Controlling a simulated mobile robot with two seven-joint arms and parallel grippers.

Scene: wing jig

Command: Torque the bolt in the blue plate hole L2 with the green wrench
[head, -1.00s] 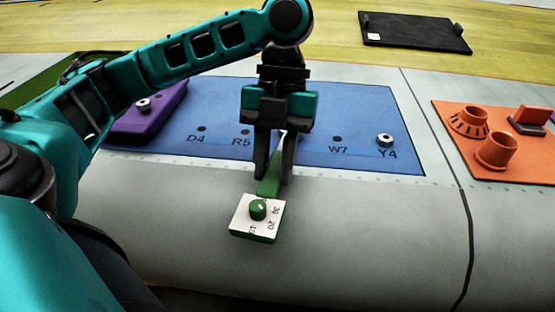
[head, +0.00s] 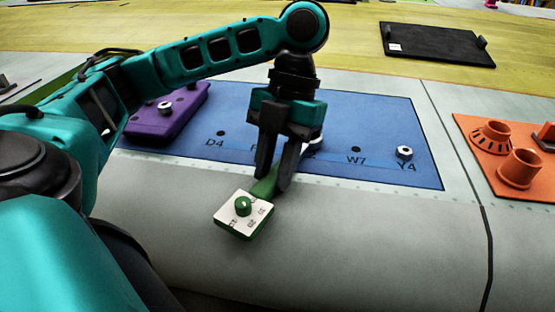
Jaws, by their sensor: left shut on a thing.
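The green wrench (head: 264,188) has a white dial block with a green knob at its near end. My left gripper (head: 272,182) is shut on its handle, fingers pointing down. The blue plate (head: 330,172) lies behind it, with holes marked D4, W7 and Y4 readable. The R5 label is mostly hidden by my gripper, and another label ending in 2 is partly hidden. A bright metal piece (head: 316,141) shows just right of my gripper by that label; I cannot tell whether it is wrench head or bolt. My right gripper is out of view.
A bolt (head: 404,152) stands in hole Y4. A purple tray (head: 160,126) with a bolt sits on the plate's left. An orange plate (head: 484,146) with cylinders is at right. A black tray (head: 436,44) lies at the back.

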